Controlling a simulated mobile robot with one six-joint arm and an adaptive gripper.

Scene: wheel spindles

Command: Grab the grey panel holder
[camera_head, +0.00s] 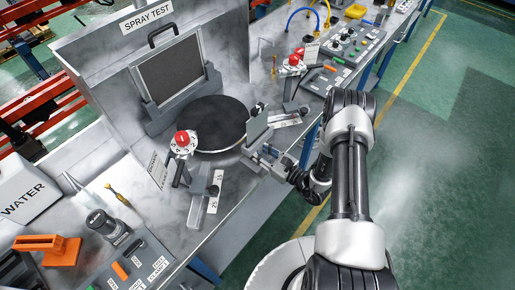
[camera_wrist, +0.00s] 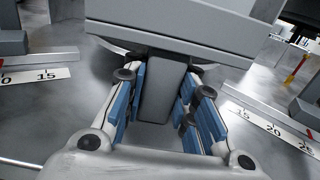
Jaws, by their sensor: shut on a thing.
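The grey panel holder (camera_head: 257,129) stands upright at the front edge of the round black turntable (camera_head: 212,122). In the wrist view the holder (camera_wrist: 190,38) is a wide grey plate with a narrower grey block below it. My gripper (camera_head: 262,152) reaches it from the right, at the bench's front edge. In the wrist view my gripper's (camera_wrist: 163,95) blue-padded fingers are shut on the grey block from both sides. The holder's far side is hidden in the wrist view.
A dark panel with a handle (camera_head: 169,70) stands behind the turntable. A red-knobbed dial (camera_head: 183,139) and a scale rail (camera_head: 213,191) are to the left. Another red-knobbed dial (camera_head: 293,61) and a scale strip (camera_head: 287,120) are to the right. Green floor lies open at the right.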

